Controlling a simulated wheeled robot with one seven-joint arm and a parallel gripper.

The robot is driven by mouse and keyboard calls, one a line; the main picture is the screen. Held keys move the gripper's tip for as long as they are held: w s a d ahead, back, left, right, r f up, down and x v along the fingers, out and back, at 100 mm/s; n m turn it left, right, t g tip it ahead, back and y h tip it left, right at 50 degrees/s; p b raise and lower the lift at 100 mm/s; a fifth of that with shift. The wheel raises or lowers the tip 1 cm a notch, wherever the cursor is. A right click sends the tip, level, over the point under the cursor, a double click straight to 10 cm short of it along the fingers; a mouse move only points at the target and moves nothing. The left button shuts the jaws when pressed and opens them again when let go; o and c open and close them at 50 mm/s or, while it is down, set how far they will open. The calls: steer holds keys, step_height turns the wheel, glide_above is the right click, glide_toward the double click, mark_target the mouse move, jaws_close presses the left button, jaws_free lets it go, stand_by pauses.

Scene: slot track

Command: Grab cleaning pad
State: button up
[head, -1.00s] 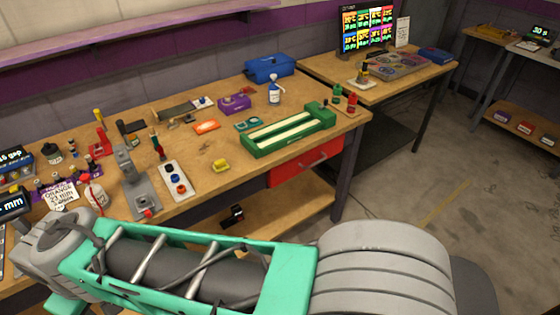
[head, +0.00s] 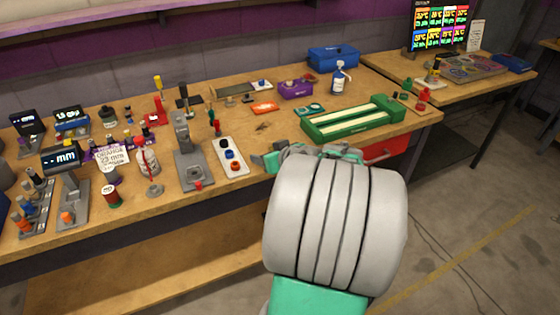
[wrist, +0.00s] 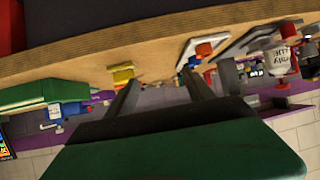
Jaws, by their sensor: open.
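A small yellow block, which looks like the cleaning pad (wrist: 122,76), sits near the table edge in the wrist view, just beyond the left fingertip. In the head view now it is hidden behind my arm. My gripper (wrist: 160,80) is open and empty, with its two dark fingers apart and pointing toward the table. In the head view my gripper (head: 262,161) is at the bench's front edge, mostly hidden by my wrist, right of the white tray (head: 231,157).
A green slot track (head: 355,122) lies to the right on the wooden bench (head: 225,190). A grey stand (head: 190,165) is left of the white tray.

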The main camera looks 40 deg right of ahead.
steer(key=d, duration=0.2)
steer(key=s+d+h, duration=0.1)
steer(key=d, duration=0.1)
steer(key=s+d+m+t+h, duration=0.1)
steer(key=d, duration=0.1)
steer(key=shift+d+f, duration=0.1)
steer(key=shift+f, duration=0.15)
steer(key=x, duration=0.7)
steer(key=shift+w+r, duration=0.15)
steer(key=shift+w, duration=0.2)
steer(key=c, duration=1.2)
steer(key=shift+r, duration=0.2)
